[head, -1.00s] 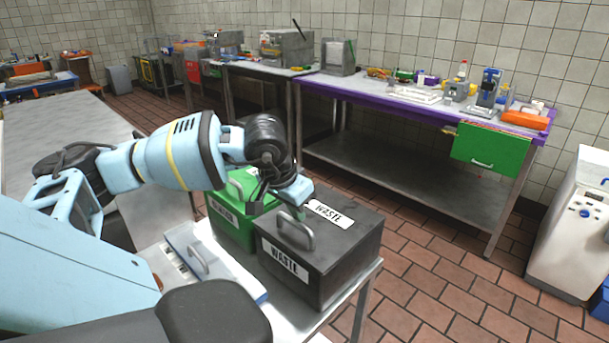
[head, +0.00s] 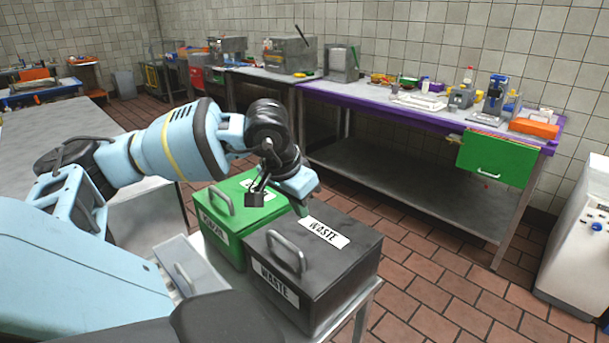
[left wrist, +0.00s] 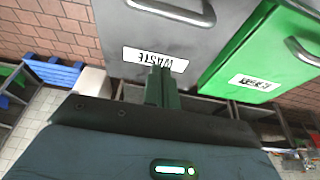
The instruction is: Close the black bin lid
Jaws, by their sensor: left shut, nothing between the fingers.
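The black bin (head: 325,280), marked WASTE, stands on a small metal table. Its lid (head: 345,252) lies flat and looks shut, with a grey handle (head: 287,251) at its near left side. My left gripper (head: 302,209) is shut and empty, above the lid's far left edge beyond the handle; contact with the lid cannot be made out. In the left wrist view the shut fingers (left wrist: 163,88) show against the lid's WASTE label (left wrist: 155,60). My right gripper is not in view.
A green bin (head: 220,232) with a handled lid stands close beside the black one. A grey box (head: 190,265) with a handle sits to the left. A long purple-edged bench (head: 400,105) with several items runs along the wall. The tiled floor (head: 430,280) at right is clear.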

